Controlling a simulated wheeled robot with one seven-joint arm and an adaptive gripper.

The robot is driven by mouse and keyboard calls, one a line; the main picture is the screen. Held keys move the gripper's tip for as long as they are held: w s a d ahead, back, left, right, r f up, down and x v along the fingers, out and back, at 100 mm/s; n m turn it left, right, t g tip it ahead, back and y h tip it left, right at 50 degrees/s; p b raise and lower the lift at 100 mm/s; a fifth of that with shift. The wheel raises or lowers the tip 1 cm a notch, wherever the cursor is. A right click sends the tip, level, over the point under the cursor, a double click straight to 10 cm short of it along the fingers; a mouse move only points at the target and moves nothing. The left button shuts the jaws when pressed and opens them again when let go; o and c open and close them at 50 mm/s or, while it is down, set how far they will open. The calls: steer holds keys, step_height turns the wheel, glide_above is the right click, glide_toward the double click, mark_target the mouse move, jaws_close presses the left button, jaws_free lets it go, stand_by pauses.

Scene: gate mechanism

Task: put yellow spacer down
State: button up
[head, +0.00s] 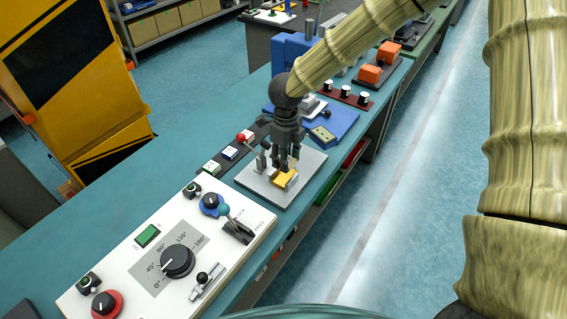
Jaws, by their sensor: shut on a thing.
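My gripper (285,165) points down over a light grey plate (262,191) on the bench. It is shut on the yellow spacer (285,180), which shows just below the dark fingertips. The spacer is low over the plate, among small metal parts. I cannot tell whether it touches the plate. The fingers hide part of the spacer and of the mechanism behind it. A lever with a red knob (241,138) stands at the left of the plate.
A white control panel (130,250) with a dial, knobs and a green button lies in front. A blue fixture (335,125) stands close behind the plate. Orange blocks (370,74) are farther back. The teal bench top (150,215) is clear along its left side.

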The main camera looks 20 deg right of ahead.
steer(key=shift+w+a, duration=0.15)
steer(key=shift+a, duration=0.2)
step_height(320, 180, down, 3)
steer(key=shift+w+f+p, duration=0.1)
steer(key=shift+p, duration=0.7)
steer(key=shift+f, duration=0.2)
steer(key=shift+f, duration=0.6)
steer(key=o, duration=1.1)
steer(key=shift+o, duration=0.2)
steer(key=shift+r, duration=0.1)
step_height(320, 180, up, 13)
steer(key=shift+b, duration=1.2)
